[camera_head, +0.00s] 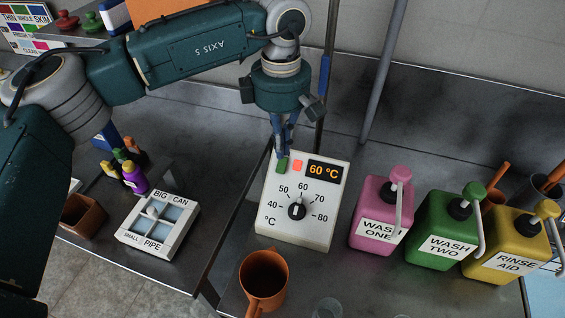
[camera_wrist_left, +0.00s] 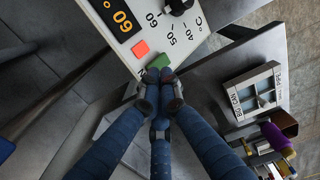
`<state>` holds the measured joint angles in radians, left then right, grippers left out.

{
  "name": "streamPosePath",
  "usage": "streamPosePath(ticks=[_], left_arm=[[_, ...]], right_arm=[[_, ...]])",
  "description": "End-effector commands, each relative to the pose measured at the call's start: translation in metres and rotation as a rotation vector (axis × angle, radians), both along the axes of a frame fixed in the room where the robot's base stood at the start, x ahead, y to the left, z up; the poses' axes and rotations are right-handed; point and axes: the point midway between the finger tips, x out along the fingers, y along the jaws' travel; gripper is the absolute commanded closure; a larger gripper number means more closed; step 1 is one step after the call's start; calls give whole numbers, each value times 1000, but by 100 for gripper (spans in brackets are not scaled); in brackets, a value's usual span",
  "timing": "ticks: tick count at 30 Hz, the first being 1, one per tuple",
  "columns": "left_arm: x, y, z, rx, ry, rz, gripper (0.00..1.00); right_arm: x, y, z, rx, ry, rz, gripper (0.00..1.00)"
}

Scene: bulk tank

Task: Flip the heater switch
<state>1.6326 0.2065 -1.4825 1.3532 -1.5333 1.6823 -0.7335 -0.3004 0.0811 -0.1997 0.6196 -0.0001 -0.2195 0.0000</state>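The white heater box (camera_head: 303,207) stands on the steel counter. It has a lit display (camera_head: 324,171) reading 60 °C and a black dial (camera_head: 296,211) with its pointer near 60. On its top left are a green switch (camera_head: 282,166) and an orange-red square (camera_head: 297,165). My left gripper (camera_head: 283,153) comes down from above with its fingers close together, right at the green switch. In the left wrist view the fingertips (camera_wrist_left: 160,97) are bunched beside the green switch (camera_wrist_left: 158,62), holding nothing. I cannot tell whether they touch it. My right gripper is not in view.
Pink (camera_head: 380,213), green (camera_head: 444,225) and yellow (camera_head: 507,242) pump bottles stand right of the box. A brown mug (camera_head: 264,279) is in front. A white framed panel (camera_head: 158,225) lies at left. A grey pole (camera_head: 384,70) rises behind.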

Motion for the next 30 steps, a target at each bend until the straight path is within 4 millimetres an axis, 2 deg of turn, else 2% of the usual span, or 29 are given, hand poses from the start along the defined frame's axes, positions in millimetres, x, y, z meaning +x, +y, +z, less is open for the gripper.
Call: streamPosePath(ticks=[30], left_arm=[[0, 0, -15, 0, 0, 0, 100]], right_arm=[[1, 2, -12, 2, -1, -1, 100]])
